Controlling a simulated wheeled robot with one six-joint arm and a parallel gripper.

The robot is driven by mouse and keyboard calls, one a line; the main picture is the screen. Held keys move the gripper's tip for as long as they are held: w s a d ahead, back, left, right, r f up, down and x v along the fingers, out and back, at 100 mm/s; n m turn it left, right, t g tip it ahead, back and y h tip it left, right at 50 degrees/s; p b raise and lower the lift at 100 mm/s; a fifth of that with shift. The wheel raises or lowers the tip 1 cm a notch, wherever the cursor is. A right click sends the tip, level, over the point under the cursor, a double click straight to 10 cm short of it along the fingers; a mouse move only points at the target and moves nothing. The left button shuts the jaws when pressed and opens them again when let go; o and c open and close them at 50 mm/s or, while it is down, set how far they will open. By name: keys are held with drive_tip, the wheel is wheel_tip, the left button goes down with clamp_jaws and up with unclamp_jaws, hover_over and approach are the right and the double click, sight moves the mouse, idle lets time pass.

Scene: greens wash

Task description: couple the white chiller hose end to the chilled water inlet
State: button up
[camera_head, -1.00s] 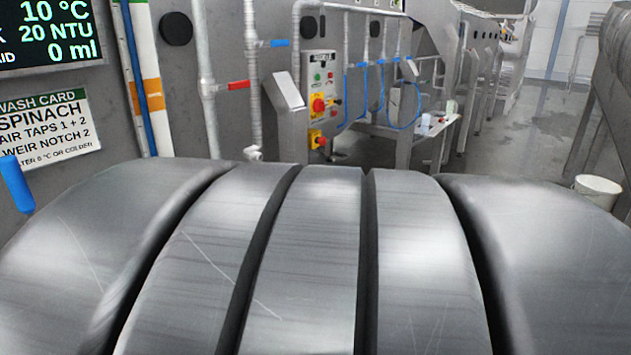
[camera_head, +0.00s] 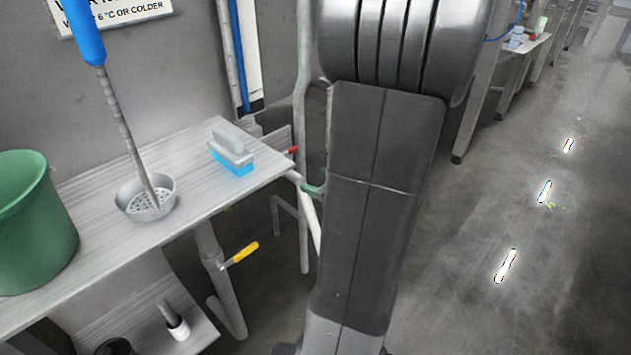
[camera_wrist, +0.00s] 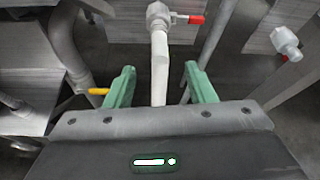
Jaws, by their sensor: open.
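The white hose (camera_wrist: 160,72) runs up the middle of the wrist view. Its top meets a grey metal fitting (camera_wrist: 158,16) beside a red lever. My gripper (camera_wrist: 157,78) is open, with its green fingers apart on either side of the hose. I cannot tell how firmly the hose and fitting are joined. A second metal fitting (camera_wrist: 285,42) with a red part stands at the right; I cannot tell which fitting is the chilled water inlet. In the head view, a short length of white hose (camera_head: 311,222) shows beside my arm, which hides much of that area.
A steel table at the left holds a green bucket (camera_head: 32,222), a strainer cup (camera_head: 146,199) and a brush (camera_head: 232,150). A yellow-handled valve (camera_head: 243,254) is on the pipe below. Table legs and upright pipes crowd the gripper. Wet floor at right is open.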

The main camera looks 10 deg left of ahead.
sight(289, 174)
drive_tip(key=b+x, duration=0.1)
drive_tip(key=x, duration=1.1)
drive_tip(key=shift+w+a+f, duration=0.15)
drive_tip(key=shift+a+f, duration=0.05)
drive_tip(key=shift+a, duration=0.1)
drive_tip(key=shift+c, duration=0.4)
clamp_jaws()
drive_tip(key=shift+d, duration=0.15)
drive_tip(key=shift+s+d, duration=0.85)
drive_tip(key=shift+d, duration=0.25)
drive_tip(key=shift+s+d, duration=0.9)
drive_tip(key=shift+d, duration=0.15)
drive_tip(key=shift+s+d+r, duration=0.1)
drive_tip(key=shift+s+d+r+p, duration=0.4)
drive_tip(key=shift+d+r+p, duration=0.15)
drive_tip(key=shift+r, duration=0.15)
drive_tip(key=shift+s+d+r+p, duration=0.4)
drive_tip(key=shift+d+r+p, duration=0.1)
drive_tip(key=shift+r, duration=0.2)
drive_tip(key=shift+s+d+r+p, duration=0.4)
drive_tip(key=shift+d+r+p, duration=0.15)
drive_tip(key=shift+r, duration=0.2)
